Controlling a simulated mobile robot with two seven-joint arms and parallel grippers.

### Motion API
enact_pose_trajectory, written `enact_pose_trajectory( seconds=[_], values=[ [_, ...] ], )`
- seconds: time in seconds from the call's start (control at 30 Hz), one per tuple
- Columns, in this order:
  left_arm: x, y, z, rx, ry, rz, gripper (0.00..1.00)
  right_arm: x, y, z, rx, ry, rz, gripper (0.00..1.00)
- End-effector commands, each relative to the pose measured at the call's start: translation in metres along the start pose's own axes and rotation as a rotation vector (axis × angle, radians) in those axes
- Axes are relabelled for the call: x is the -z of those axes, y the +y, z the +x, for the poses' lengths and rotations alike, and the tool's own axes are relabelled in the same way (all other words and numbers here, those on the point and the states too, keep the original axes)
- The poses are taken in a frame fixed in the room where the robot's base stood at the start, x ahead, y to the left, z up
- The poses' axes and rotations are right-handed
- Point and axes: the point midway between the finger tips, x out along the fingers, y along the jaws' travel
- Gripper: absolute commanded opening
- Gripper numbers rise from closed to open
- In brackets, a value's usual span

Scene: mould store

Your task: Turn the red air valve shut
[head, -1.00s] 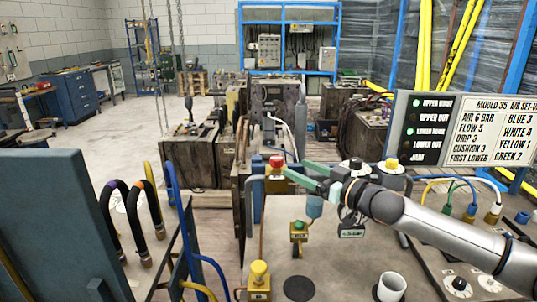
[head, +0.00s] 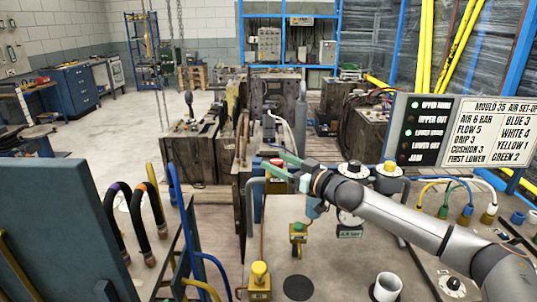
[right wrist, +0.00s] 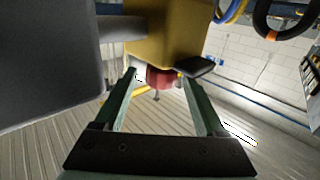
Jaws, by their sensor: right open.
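The red air valve (head: 276,161) has a red knob on a yellow body, beyond the near worktop in the head view. My right gripper (head: 272,159) is open, its green fingers reaching over the valve and partly hiding it. In the right wrist view the red knob (right wrist: 160,78) shows between the tips of my open right gripper (right wrist: 158,75), below the yellow body (right wrist: 168,35). I cannot tell whether the fingers touch the knob. My left gripper is not in view.
Gauges and a sign board (head: 480,130) are at right. A dark panel (head: 60,220) with hoses stands at left.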

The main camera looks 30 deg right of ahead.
Motion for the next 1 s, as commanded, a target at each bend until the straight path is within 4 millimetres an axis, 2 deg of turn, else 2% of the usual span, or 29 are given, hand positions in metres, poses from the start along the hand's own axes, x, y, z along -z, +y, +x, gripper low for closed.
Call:
enact_pose_trajectory(
  seconds=[0.1, 0.33, 0.77, 1.0],
  values=[
    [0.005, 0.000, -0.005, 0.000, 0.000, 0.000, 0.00, 0.004, -0.001, 0.015, 0.002, 0.004, 0.000, 0.72],
    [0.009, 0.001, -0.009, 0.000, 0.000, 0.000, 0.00, 0.002, -0.001, 0.035, 0.001, 0.002, 0.000, 0.72],
    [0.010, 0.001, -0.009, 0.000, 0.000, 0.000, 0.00, 0.000, -0.001, 0.040, 0.002, 0.000, -0.002, 0.72],
    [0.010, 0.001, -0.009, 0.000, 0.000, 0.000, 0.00, 0.000, -0.001, 0.040, 0.002, 0.000, -0.001, 0.45]
  ],
)
